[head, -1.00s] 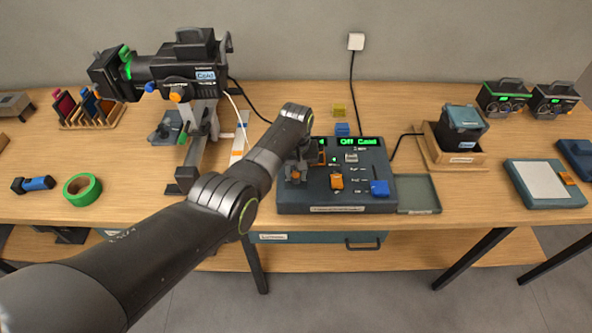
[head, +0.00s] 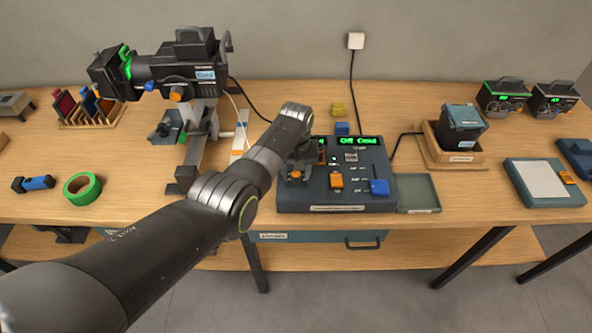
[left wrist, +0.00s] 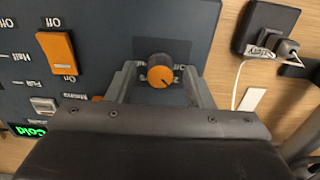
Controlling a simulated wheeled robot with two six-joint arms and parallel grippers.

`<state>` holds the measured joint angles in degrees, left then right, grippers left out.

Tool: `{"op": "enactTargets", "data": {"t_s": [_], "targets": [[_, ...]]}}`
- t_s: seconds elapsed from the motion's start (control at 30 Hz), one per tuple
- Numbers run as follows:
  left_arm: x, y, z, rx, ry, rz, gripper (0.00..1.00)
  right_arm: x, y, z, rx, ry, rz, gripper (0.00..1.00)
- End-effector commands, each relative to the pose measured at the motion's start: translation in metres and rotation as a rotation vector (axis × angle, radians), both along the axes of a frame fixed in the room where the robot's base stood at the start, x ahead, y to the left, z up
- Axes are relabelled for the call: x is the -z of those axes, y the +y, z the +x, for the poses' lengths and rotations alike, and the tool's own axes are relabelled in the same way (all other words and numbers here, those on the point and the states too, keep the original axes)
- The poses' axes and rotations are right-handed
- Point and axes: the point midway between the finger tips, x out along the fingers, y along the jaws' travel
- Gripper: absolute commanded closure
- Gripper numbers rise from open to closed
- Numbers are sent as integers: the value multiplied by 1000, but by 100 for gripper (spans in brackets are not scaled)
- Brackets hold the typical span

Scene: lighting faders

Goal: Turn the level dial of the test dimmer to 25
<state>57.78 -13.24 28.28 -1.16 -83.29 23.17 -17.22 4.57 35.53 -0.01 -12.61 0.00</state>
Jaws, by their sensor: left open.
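The dark blue-grey test dimmer panel (head: 358,203) stands on the bench, its green display (head: 358,141) seeming to read "Off Cold". Its level dial, a dark knob with an orange cap (left wrist: 161,72), shows in the left wrist view. A dark pointer mark on the cap points to the lower right. My left gripper (head: 297,172) is at the panel's left side. In the left wrist view my left gripper (left wrist: 161,80) is open, one finger on each side of the dial, with gaps visible. The scale around the dial is mostly hidden. My right gripper is in neither view.
An orange switch (left wrist: 57,53) marked Off and On sits beside the dial; a blue knob (head: 379,187) is at the panel's right. A spotlight (head: 180,68) stands behind my left arm. An empty shallow tray (head: 418,195) lies right of the panel.

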Motion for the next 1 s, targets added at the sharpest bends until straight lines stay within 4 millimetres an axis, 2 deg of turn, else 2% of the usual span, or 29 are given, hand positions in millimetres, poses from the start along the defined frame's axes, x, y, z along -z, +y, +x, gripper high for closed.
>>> {"op": "enactTargets", "data": {"t_s": [0.17, 0.37, 0.57, 0.9, 1.0], "targets": [[-3, 0, 0, 0, 0, 0, 53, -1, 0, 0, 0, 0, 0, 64], [-26, 0, 0, 0, -2, -2, 53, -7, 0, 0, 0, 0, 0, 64], [-61, 0, 0, 0, -4, -2, 53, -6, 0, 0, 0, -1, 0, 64], [-136, 0, 1, 0, -5, -1, 53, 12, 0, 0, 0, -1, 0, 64], [-155, 0, 1, -1, -3, 0, 53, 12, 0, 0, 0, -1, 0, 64]]}}
